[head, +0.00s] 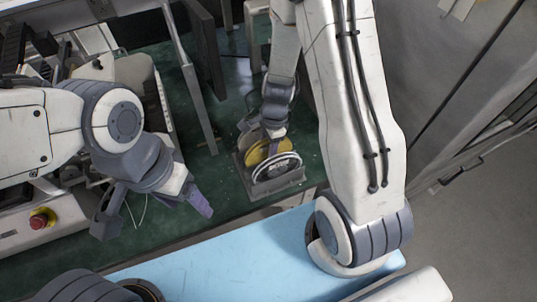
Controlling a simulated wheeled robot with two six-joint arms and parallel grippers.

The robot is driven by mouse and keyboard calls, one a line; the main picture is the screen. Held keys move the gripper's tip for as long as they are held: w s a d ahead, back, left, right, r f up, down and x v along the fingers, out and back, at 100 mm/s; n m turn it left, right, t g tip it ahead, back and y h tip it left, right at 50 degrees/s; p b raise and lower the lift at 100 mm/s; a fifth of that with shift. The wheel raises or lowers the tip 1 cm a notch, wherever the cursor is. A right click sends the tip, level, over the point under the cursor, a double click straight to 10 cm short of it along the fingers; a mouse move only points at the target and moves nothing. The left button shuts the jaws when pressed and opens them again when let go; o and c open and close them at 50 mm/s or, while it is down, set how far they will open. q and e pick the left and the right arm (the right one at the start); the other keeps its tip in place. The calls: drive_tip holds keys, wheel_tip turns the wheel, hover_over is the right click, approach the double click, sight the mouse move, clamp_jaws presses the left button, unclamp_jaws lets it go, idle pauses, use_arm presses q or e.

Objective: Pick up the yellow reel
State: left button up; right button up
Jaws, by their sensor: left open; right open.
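The yellow reel (256,155) stands on edge in a grey slotted holder (277,187) on the green work surface, partly hidden by other reels and my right gripper. My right gripper (263,134) points down over the holder, at the reel's upper edge. It is open; whether a finger touches the reel is hidden. My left gripper (155,215) is open and empty, off to the left of the holder, over the green surface.
A white and black reel (280,166) stands in front of the yellow one in the same holder. Upright grey metal plates (190,85) rise behind and left. A red button (40,220) sits at the left. A light blue surface (220,265) lies in front.

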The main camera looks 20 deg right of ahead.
clamp_jaws()
